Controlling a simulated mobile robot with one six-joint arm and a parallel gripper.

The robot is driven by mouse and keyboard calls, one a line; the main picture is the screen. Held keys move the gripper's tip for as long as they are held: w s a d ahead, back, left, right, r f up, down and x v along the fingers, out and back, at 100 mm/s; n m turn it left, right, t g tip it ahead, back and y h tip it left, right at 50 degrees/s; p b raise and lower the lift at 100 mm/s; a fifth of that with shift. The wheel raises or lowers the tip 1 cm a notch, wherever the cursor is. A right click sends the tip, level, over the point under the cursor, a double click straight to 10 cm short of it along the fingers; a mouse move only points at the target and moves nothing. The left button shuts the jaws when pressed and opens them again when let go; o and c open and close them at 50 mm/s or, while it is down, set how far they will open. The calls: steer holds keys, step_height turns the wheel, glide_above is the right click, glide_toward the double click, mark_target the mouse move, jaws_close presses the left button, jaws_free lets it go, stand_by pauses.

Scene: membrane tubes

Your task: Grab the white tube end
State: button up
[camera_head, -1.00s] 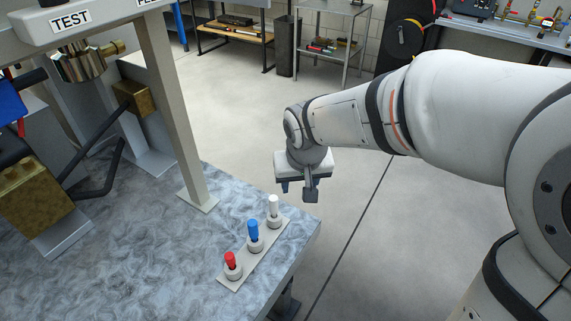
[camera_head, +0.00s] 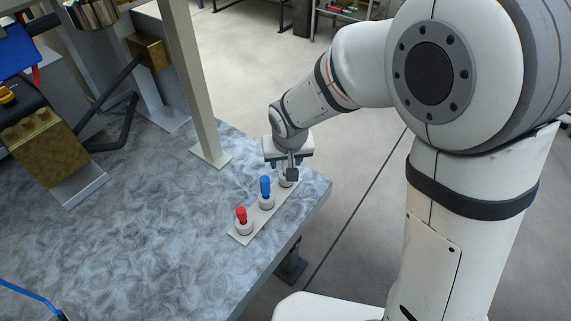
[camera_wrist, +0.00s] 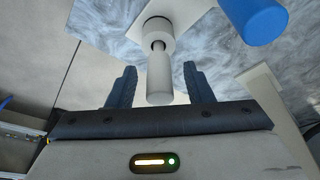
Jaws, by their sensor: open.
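The white tube end (camera_wrist: 159,78) stands in a white holder at the far end of the strip on the bench. In the wrist view it lies between the two fingers of my gripper (camera_wrist: 159,84). The fingers are open, with a gap on each side of the tube end. In the head view my gripper (camera_head: 287,172) is over the white holder and hides most of the white tube end. The blue tube end (camera_head: 265,187) and red tube end (camera_head: 241,215) stand in the same strip (camera_head: 252,222), nearer the camera.
The blue tube end (camera_wrist: 256,18) shows close by at the upper right of the wrist view. A grey post (camera_head: 193,90) rises from the bench (camera_head: 150,220) left of my gripper. The bench's right edge is close to the strip.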

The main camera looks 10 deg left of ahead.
jaws_close()
stand_by(0.4)
steer(key=shift+r, duration=0.1)
